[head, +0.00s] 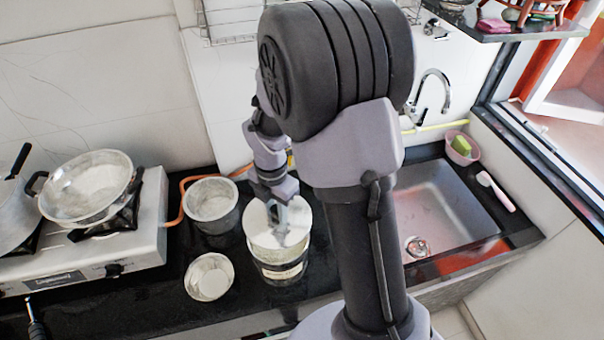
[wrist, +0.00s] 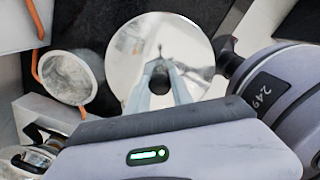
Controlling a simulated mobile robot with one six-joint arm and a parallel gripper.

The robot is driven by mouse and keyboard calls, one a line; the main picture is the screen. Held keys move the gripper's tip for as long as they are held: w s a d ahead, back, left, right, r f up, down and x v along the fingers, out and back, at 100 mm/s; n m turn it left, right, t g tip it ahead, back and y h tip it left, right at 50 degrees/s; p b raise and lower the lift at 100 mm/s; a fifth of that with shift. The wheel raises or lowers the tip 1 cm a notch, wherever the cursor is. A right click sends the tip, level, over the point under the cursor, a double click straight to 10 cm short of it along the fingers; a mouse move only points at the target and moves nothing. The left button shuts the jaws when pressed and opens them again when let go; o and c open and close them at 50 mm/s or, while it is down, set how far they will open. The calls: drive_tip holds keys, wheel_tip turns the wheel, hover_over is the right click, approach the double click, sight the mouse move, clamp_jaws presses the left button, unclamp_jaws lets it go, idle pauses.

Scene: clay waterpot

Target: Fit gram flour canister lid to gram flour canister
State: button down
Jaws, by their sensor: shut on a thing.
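The gram flour canister lid (head: 262,225) is a round, shiny metal disc with a small knob. My gripper (head: 280,222) is shut on the lid by its knob. The gram flour canister (head: 279,272) stands on the black counter with a dark band low on its side. The lid is over the canister's mouth and covers its back part, and a pale strip of canister shows in front of it. I cannot tell whether the lid touches the rim. In the wrist view the lid (wrist: 135,50) lies beyond my gripper (wrist: 159,80) and hides the canister.
A grey metal pot (head: 212,222) stands left of the canister, and a small metal bowl (head: 209,277) is at its front left. A gas stove (head: 140,247) with a pan (head: 88,187) is further left. A sink (head: 450,210) is to the right.

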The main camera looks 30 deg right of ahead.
sight(277, 223)
drive_tip(key=shift+s+a+f, duration=0.1)
drive_tip(key=shift+s+a, duration=0.1)
drive_tip(key=shift+a, duration=0.1)
wheel_tip(277, 223, down, 6)
drive_tip(key=b, duration=0.5)
drive_tip(key=shift+f+b, duration=0.5)
drive_tip(key=shift+b, duration=0.05)
drive_tip(key=shift+f, duration=0.2)
idle(0.4)
drive_tip(key=c, duration=1)
unclamp_jaws()
drive_tip(key=shift+c, duration=0.2)
drive_tip(key=shift+r, duration=0.1)
